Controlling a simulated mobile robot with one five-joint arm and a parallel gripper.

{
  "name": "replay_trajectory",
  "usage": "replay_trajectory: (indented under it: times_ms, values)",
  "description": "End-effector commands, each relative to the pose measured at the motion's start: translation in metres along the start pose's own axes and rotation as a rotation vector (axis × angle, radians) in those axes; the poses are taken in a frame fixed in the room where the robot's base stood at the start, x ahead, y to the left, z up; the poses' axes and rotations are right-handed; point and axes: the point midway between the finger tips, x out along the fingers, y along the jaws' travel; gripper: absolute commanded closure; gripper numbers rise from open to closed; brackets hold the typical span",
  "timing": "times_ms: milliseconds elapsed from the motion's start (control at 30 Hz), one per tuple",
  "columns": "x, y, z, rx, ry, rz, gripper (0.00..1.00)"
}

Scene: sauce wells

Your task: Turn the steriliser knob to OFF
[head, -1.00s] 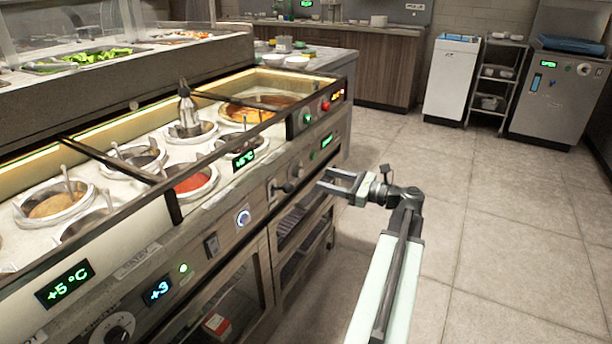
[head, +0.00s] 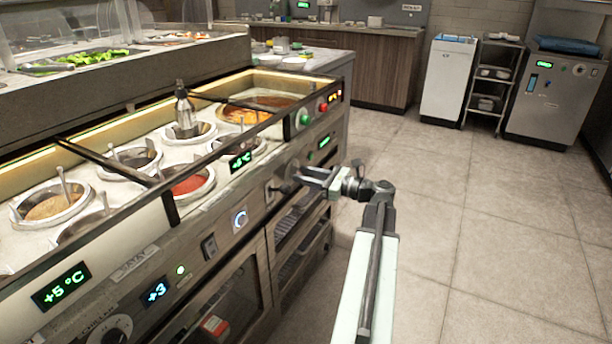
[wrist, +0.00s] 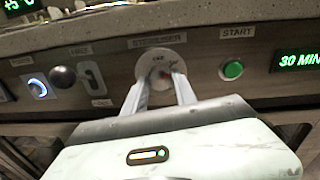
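The steriliser knob sits on a round pale dial (wrist: 162,62) on the panel in the wrist view, with small markings too blurred to read. A red mark shows on it. My gripper (wrist: 162,84) reaches toward the dial, its two fingers apart, one at each side of the knob. I cannot tell whether they touch it. A green START button (wrist: 232,69) and a green 30 MIN display (wrist: 299,60) are right of the dial.
A black ball handle (wrist: 63,77) and a blue-lit button (wrist: 38,87) are left of the dial. The counter (head: 215,215) holds several sauce wells. A white cabinet (head: 446,85) stands at the back. The floor (head: 490,200) on the right is clear.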

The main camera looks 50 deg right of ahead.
Motion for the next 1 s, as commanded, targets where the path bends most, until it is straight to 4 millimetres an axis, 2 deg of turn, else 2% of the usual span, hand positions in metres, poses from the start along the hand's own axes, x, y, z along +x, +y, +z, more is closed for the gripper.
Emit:
replay_trajectory:
  times_ms: [367, 1000]
  values:
    - [-0.0005, -0.0006, 0.0008, -0.082, 0.004, -0.009, 1.0]
    - [-0.0003, 0.001, 0.0014, -0.615, 0.035, -0.005, 1.0]
